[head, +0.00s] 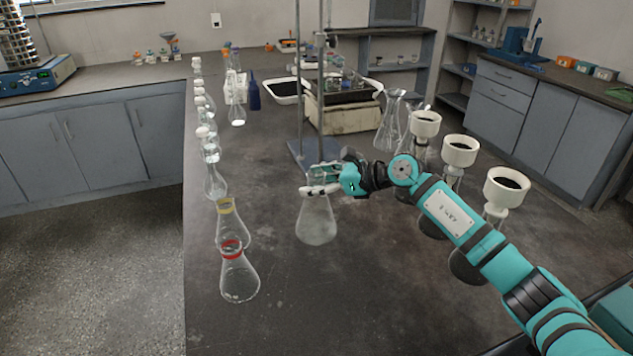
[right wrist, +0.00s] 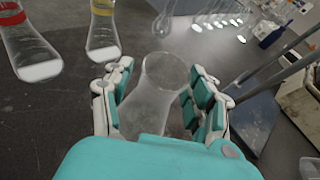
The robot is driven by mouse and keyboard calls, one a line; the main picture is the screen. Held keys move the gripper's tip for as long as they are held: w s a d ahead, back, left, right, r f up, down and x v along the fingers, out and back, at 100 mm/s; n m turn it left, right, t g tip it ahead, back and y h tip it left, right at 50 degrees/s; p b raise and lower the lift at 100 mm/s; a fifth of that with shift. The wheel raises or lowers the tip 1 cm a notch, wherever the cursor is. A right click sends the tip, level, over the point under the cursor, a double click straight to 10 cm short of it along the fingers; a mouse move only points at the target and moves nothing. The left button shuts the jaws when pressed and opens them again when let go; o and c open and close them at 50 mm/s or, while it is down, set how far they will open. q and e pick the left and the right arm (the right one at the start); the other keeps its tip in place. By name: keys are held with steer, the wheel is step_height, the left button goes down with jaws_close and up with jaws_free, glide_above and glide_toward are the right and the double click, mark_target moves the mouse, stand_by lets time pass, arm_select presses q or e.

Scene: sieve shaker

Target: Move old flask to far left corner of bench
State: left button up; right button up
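A cloudy, worn-looking conical flask (head: 316,222) stands upright on the bench (head: 300,290), left of the picture's middle; I take it as the old flask. My right gripper (head: 320,188) is at its neck, coming in from the right. In the right wrist view the flask (right wrist: 160,95) stands between the two fingers of my right gripper (right wrist: 160,100). The fingers look spread, with a visible gap on the left side; contact on the right side is unclear. My left gripper is not in view.
A red-banded flask (head: 239,278) and a yellow-banded flask (head: 232,228) stand at the left edge, with a row of clear flasks (head: 214,182) behind. A stand (head: 318,150) is just behind the old flask. Several flasks with white funnels (head: 459,152) stand right, near my arm.

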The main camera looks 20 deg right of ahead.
steer(key=shift+r, duration=0.25)
steer(key=v, duration=0.3)
steer(key=b+v, duration=0.1)
steer(key=v, duration=0.2)
steer(key=shift+s+d+f, duration=0.1)
steer(key=shift+d+f, duration=0.05)
steer(key=shift+d, duration=0.1)
steer(key=shift+s+d+r, duration=0.25)
steer(key=shift+s+r, duration=0.1)
